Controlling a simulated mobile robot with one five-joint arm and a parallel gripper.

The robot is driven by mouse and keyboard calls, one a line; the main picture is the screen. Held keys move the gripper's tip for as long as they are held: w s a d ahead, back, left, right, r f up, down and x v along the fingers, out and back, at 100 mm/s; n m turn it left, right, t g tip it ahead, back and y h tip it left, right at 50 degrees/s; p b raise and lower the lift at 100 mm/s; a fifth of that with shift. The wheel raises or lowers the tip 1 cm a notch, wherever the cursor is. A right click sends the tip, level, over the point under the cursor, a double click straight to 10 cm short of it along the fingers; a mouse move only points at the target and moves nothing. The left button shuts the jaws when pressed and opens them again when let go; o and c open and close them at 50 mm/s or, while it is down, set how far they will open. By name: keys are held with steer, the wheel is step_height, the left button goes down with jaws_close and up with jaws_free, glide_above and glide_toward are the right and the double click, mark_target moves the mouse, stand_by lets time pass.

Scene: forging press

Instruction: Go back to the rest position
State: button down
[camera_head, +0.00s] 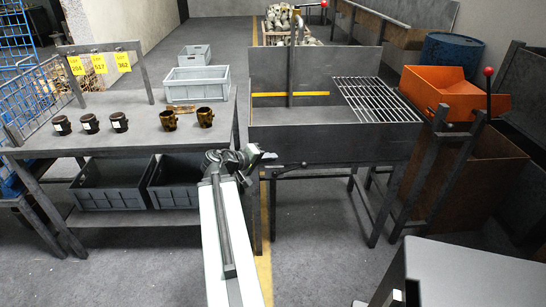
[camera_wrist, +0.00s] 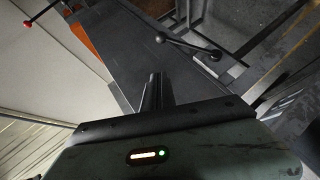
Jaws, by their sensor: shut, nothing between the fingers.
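My gripper (camera_head: 268,156) is at the end of my arm, in the gap between the grey table and the dark metal bench in the head view. In the wrist view its fingers (camera_wrist: 155,88) are together and nothing shows between them. A dark lever with a ball end (camera_wrist: 187,45) is beyond the fingers in the wrist view. The same lever (camera_head: 290,170) is on the front of the bench in the head view, close to the gripper. I cannot tell whether they touch.
The grey table (camera_head: 145,135) at left carries several dark cylindrical parts and a grey crate (camera_head: 197,84). Dark bins (camera_head: 113,184) stand on its lower shelf. The dark bench (camera_head: 330,143) has a wire grid (camera_head: 375,98). An orange bin (camera_head: 455,92) is at right. Floor shows below the bench.

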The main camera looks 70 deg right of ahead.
stand_by(0.3)
steer(key=w+a+n+t, duration=0.15)
steer(key=w+a, duration=0.25)
steer(key=w, duration=0.4)
steer(key=w+a+f+n+t, duration=0.1)
steer(key=w+a+t, duration=0.1)
steer(key=w+a, duration=0.35)
steer(key=w+a+n+t, duration=0.2)
steer(key=w+a, duration=0.1)
steer(key=w, duration=0.7)
steer(key=w+a+f+n+t+y, duration=0.1)
steer(key=w+a+f, duration=0.2)
steer(key=w+a, duration=0.45)
steer(key=w+a+f+n+t+y, duration=0.15)
steer(key=w+a, duration=0.25)
steer(key=a, duration=0.6)
steer(key=a+f+n+y, duration=0.1)
steer(key=a+f+y, duration=0.2)
steer(key=a, duration=0.8)
steer(key=a+f+n+g+y, duration=0.1)
steer(key=a+f+y, duration=0.2)
steer(key=a, duration=0.8)
steer(key=a+f+y, duration=0.3)
steer(key=a, duration=0.8)
step_height(320, 180, up, 21)
steer(key=p, duration=2.1)
steer(key=shift+s+r+g, duration=0.2)
steer(key=shift+s+g, duration=0.1)
